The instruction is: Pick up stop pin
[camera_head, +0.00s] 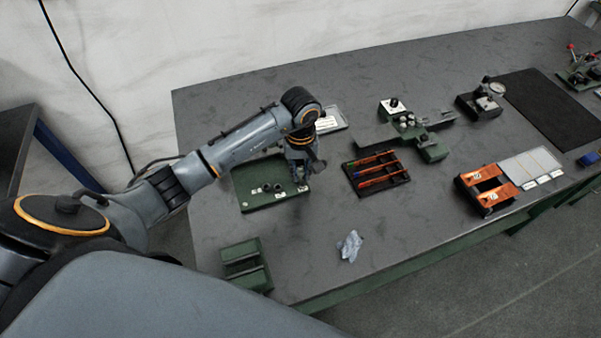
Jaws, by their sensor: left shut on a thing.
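My left gripper (303,178) points down at the right side of the green tray (247,171). It is shut on a small part, most likely the stop pin, which the fingers largely hide. I cannot make out its shape, or whether it touches the tray floor. Several small dark round parts (267,188) stand in the tray to the left of the gripper, with small white labels near them. My right gripper is not in view.
A black rack (375,187) with red, blue and green-marked tools lies to the right. A green fixture (432,148) stands behind it. A crumpled cloth (349,246) and a green block (245,265) lie near the front edge. Bare table surrounds the cloth.

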